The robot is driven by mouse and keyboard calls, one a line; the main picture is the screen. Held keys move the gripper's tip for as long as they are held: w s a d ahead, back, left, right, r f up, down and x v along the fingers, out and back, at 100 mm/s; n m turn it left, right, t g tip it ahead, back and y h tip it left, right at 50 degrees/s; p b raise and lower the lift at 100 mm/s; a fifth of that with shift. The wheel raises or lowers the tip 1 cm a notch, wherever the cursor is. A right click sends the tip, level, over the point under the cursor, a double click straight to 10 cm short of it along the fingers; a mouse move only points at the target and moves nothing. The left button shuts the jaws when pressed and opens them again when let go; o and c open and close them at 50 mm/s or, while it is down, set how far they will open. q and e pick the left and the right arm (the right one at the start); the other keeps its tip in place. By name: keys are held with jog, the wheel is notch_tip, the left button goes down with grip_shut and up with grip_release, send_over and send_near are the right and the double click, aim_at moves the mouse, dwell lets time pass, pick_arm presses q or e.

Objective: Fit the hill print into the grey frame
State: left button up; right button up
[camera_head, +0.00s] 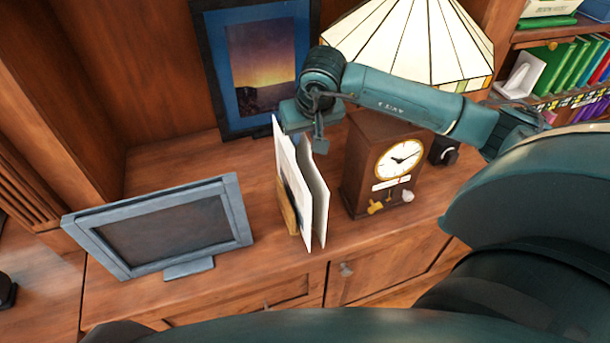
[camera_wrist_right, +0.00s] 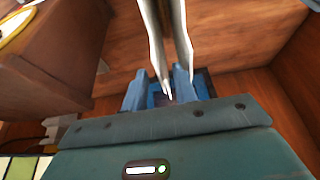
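The grey frame (camera_head: 240,212) stands on its foot at the left of the cabinet top, with a plain dark panel inside. White-backed prints (camera_head: 316,195) stand upright and edge-on in a small wooden holder (camera_head: 288,210). Their pictures are mostly turned away, so I cannot tell which is the hill print. My right gripper (camera_head: 304,132) is at their upper far edge. In the right wrist view its fingers (camera_wrist_right: 165,88) are apart, with the edge of one sheet (camera_wrist_right: 157,45) between them. I see no firm contact. My left gripper is out of view.
A brown clock (camera_head: 362,165) stands close right of the prints, with a lamp (camera_head: 410,45) behind it. A dark-framed sunset picture (camera_head: 232,118) leans at the back. Cabinet top between grey frame and holder is clear.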

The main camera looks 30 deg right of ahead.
grip_shut()
dwell(0.6)
